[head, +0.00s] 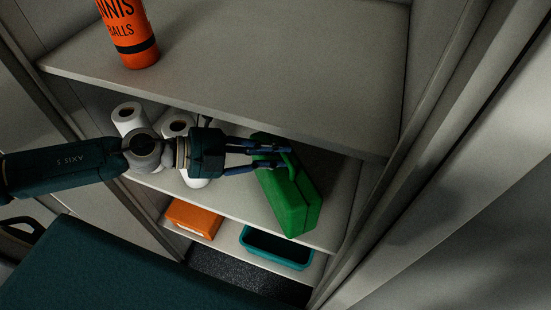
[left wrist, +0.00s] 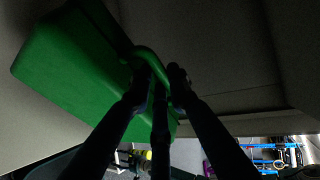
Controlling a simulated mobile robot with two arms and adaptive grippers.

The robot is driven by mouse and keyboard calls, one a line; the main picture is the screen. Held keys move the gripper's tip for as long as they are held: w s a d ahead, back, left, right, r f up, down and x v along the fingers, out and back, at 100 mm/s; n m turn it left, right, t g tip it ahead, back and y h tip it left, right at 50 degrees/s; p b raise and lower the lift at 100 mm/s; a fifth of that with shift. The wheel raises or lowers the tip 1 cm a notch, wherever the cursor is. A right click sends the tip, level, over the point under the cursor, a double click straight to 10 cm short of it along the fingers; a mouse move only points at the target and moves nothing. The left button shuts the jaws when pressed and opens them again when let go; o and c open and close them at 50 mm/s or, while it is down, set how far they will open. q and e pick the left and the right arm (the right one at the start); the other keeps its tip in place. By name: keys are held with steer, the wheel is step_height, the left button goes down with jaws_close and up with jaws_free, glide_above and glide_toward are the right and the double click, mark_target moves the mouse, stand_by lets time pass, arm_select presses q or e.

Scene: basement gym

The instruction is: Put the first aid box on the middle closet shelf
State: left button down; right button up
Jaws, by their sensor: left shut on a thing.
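The first aid box (head: 290,205) is a green case with a handle, tilted in the head view. It is at the middle closet shelf (head: 235,204), on its right part near the side wall. I cannot tell whether its base rests fully on the shelf. My left gripper (head: 285,156) reaches in from the left and is shut on the box's handle. In the left wrist view the green box (left wrist: 75,70) fills the upper left, and the gripper fingers (left wrist: 160,80) close around its handle. My right gripper is not in view.
White paper rolls (head: 128,117) stand on the middle shelf, left of the box, beside my arm. The upper shelf (head: 230,70) overhangs close above and holds an orange tennis ball can (head: 128,35). An orange box (head: 193,219) and a teal bin (head: 276,248) are on the lower shelf.

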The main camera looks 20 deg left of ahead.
arm_select(q)
step_height(320, 180, down, 3)
steer(key=shift+r, duration=0.2)
steer(key=shift+f, duration=0.2)
steer(key=c, duration=1.6)
jaws_free()
steer(key=shift+c, duration=0.2)
steer(key=shift+r, duration=0.1)
